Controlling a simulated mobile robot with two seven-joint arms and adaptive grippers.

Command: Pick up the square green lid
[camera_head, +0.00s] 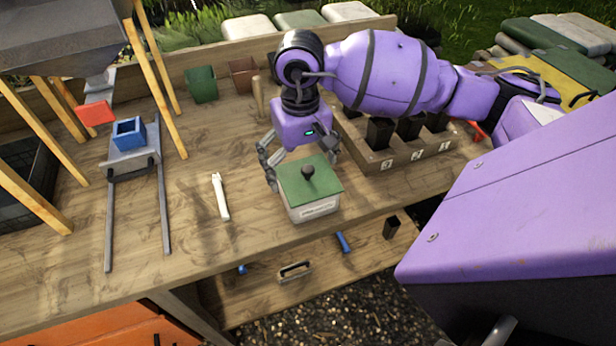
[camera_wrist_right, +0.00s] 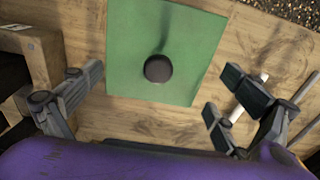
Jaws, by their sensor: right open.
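The square green lid (camera_head: 323,184) with a dark round knob sits on a pale box (camera_head: 314,211) with a label, on the wooden bench. In the right wrist view the lid (camera_wrist_right: 192,60) and its dark knob (camera_wrist_right: 158,68) lie ahead of the fingers. My right gripper (camera_head: 301,166) is open and empty, just behind and above the lid. In the wrist view its fingers (camera_wrist_right: 158,106) are spread wide, with the knob between and beyond them. I cannot tell whether a finger touches the lid. My left gripper is not in view.
A wooden rack (camera_head: 400,153) with numbered slots and dark pots stands right of the gripper. A white tool (camera_head: 220,197) lies left of the box. A blue square container (camera_head: 129,133) sits on a railed carriage. Green (camera_head: 202,85) and brown (camera_head: 243,74) pots stand behind. Bare bench lies between.

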